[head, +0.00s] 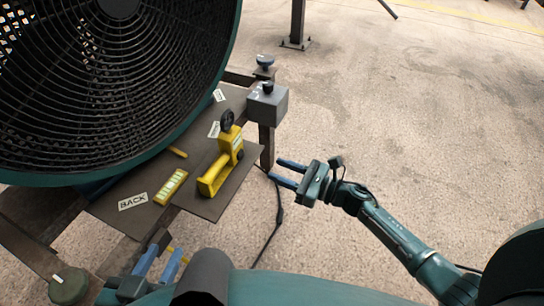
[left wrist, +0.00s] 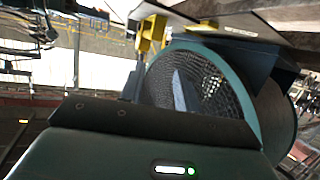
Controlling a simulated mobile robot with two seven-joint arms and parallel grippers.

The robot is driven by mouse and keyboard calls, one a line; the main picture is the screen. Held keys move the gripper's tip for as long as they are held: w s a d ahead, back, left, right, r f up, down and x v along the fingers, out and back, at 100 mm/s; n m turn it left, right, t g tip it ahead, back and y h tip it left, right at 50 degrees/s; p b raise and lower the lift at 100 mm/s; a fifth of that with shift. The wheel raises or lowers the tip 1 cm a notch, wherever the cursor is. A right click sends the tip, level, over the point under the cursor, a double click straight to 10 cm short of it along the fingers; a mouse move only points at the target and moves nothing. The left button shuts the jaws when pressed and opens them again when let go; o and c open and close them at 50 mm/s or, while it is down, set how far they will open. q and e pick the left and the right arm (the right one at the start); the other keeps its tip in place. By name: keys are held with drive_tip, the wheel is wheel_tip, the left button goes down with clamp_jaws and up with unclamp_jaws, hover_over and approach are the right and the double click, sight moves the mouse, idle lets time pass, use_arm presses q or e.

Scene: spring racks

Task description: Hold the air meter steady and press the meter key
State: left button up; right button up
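The air meter (head: 222,165) is a yellow handheld body with a black round wheel at its upper end. It lies on the brown board in the head view. I cannot make out its key at this size. My left gripper (head: 166,250) is open near the board's front edge, below and left of the meter and apart from it. My right gripper (head: 280,172) is open and empty, right of the board, its blue fingers pointing left toward the meter. The left wrist view shows a yellow thing (left wrist: 152,32) at the top; I cannot tell if it is the meter.
A large caged fan (head: 110,85) stands behind the board (head: 205,207). A yellow strip (head: 170,187) and a "BACK" label (head: 133,201) lie left of the meter. A grey box with a black knob (head: 267,103) sits at the board's right corner.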

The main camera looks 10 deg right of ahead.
use_arm(q)
drive_tip(key=shift+o, duration=0.5)
drive_tip(key=shift+w+a+r, duration=0.1)
drive_tip(key=m+h, duration=0.4)
drive_tip(key=h, duration=0.2)
approach(219, 119)
drive_tip(key=shift+t, duration=0.4)
drive_tip(key=x, duration=1.2)
drive_tip(key=shift+d+f, duration=0.2)
drive_tip(key=shift+f, duration=0.15)
use_arm(e)
drive_tip(key=shift+w+d+f+n+g, duration=0.15)
drive_tip(key=shift+w+n, duration=0.1)
drive_tip(key=shift+n, duration=0.25)
drive_tip(key=shift+w+d+r+n+g, duration=0.1)
drive_tip(key=shift+w+n+g, duration=0.1)
drive_tip(key=shift+n, duration=0.3)
use_arm(q)
drive_tip(key=shift+c, duration=0.6)
clamp_jaws()
